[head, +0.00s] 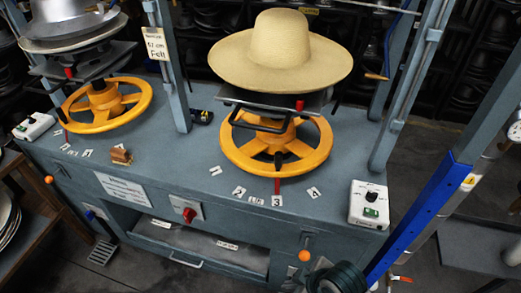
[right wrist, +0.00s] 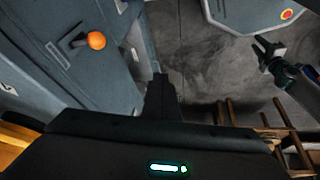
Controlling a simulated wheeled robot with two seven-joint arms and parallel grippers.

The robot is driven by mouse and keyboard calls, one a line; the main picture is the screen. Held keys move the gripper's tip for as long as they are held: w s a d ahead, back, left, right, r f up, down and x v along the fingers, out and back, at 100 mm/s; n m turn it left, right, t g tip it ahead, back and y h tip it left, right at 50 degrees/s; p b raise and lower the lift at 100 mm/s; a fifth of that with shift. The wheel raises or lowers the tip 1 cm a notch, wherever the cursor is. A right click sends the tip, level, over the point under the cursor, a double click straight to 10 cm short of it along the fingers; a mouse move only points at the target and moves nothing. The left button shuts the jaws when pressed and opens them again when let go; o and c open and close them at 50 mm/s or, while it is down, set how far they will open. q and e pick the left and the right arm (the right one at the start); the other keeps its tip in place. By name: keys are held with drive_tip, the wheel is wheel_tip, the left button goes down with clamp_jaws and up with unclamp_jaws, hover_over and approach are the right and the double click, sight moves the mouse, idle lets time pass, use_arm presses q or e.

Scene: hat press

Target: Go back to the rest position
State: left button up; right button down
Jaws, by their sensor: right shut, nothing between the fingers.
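My right gripper (head: 318,274) is at the bottom edge of the head view, in front of the hat press's front panel, near an orange knob. In the right wrist view its dark fingers (right wrist: 160,92) are shut with nothing between them, above the floor. What looks like my left gripper (right wrist: 266,54) shows at the right of that view, beside a grey base with a red button. It is too small to tell whether it is open, and it is outside the head view.
The press bench (head: 130,215) carries a straw hat (head: 279,55) over a yellow handwheel (head: 235,155), another yellow wheel (head: 140,100) and a white switch box (head: 369,205). The orange knob (head: 304,256) sticks out in front. A blue-grey post (head: 432,215) stands right.

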drive_tip(key=s+d+m+h, duration=0.4)
drive_tip(key=s+d+m, duration=0.6)
drive_tip(key=d, duration=0.4)
wheel_tip(320, 180, down, 29)
drive_tip(key=s+g+b, duration=0.1)
drive_tip(key=s+b, duration=0.1)
drive_tip(key=s+d+f, duration=0.1)
drive_tip(key=s+f, duration=0.8)
drive_tip(key=f, duration=0.1)
drive_tip(key=s+d+f+n+g+b, duration=0.1)
drive_tip(key=s+d+f, duration=0.1)
drive_tip(key=s+f, duration=0.7)
drive_tip(key=shift+d+f, duration=0.3)
drive_tip(key=shift+f, duration=0.4)
